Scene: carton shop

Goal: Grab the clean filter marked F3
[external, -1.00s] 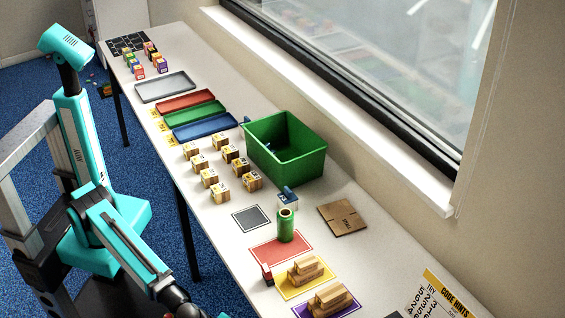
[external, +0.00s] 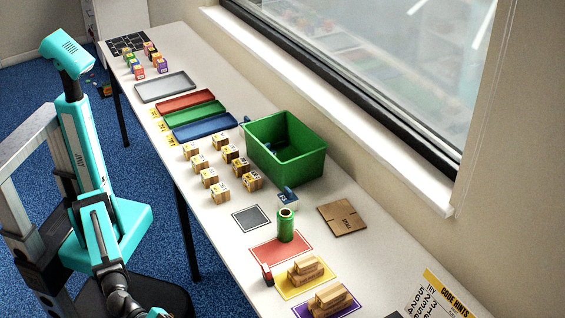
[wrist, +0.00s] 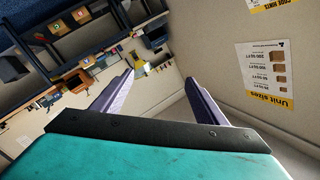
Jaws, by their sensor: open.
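No marking F3 can be read in either view, and I cannot tell which thing, if any, is the clean filter. My gripper (wrist: 160,76) shows in the wrist view with its two fingers apart and nothing between them. In the external view my gripper is not visible; the arm runs out at the bottom edge. Several small labelled wooden blocks (external: 220,193) stand mid-table, their marks too small to read.
The long white table (external: 222,238) holds a green bin (external: 306,165), a green can (external: 286,228), a flat cardboard piece (external: 342,217) and coloured trays (external: 203,129). The wrist view shows a blue shelf (wrist: 30,55) with boxes and a Unit sizes poster (wrist: 275,75) on the wall.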

